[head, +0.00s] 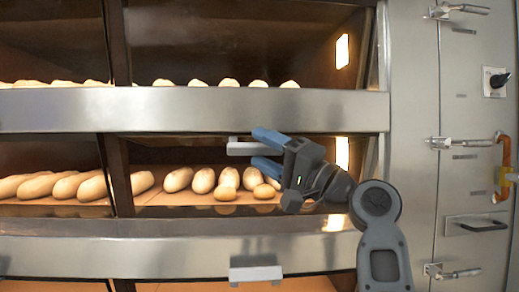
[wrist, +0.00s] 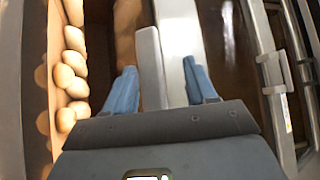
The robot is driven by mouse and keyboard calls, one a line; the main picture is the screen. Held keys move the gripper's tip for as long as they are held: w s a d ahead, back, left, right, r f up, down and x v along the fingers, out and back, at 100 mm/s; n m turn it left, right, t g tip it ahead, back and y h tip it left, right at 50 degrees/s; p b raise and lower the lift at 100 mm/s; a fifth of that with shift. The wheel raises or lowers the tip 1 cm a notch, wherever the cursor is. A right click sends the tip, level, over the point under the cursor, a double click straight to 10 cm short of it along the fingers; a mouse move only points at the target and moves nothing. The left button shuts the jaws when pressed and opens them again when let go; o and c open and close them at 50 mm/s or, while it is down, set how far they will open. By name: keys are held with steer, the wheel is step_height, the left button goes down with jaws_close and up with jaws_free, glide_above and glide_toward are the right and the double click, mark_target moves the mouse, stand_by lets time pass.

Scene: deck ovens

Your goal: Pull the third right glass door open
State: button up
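A right glass door (head: 200,157) covers the middle deck, with loaves visible behind it. Its pale bar handle (head: 243,148) is at the top, just under a steel band. My gripper (head: 266,153) is at this handle with its blue fingers open, one higher and one lower. In the wrist view the handle (wrist: 150,65) lies between the spread fingertips, nearer the left finger; a gap shows to the right finger. Whether a finger touches it I cannot tell. The door looks closed. Which number this door has, counted over the whole oven, the frames do not show.
Another pale handle (head: 255,273) is on the deck below; it seems to show in the wrist view too (wrist: 275,85). A steel side panel (head: 465,180) with latches, a knob (head: 499,80) and an orange handle (head: 504,160) stands at right. Steel bands separate the decks.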

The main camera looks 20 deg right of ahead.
steer(key=v, duration=0.6)
steer(key=shift+d+f, duration=0.1)
steer(key=shift+f, duration=0.05)
steer(key=m+t+h+p, duration=0.7)
steer(key=m+h+p, duration=0.8)
steer(key=h, duration=0.5)
glide_toward(257, 153)
steer(key=a+x, duration=0.1)
steer(key=x, duration=0.2)
steer(key=shift+d+p+x, duration=0.15)
steer(key=shift+p+x, duration=0.15)
steer(key=shift+x, duration=1)
steer(key=shift+d+p+x, duration=0.15)
steer(key=shift+p+x, duration=0.2)
steer(key=shift+x, duration=0.9)
steer(key=shift+d+p+x, duration=0.2)
steer(key=shift+p+x, duration=0.1)
steer(key=shift+x, duration=1)
steer(key=shift+f, duration=0.1)
steer(key=shift+c, duration=0.2)
jaws_close()
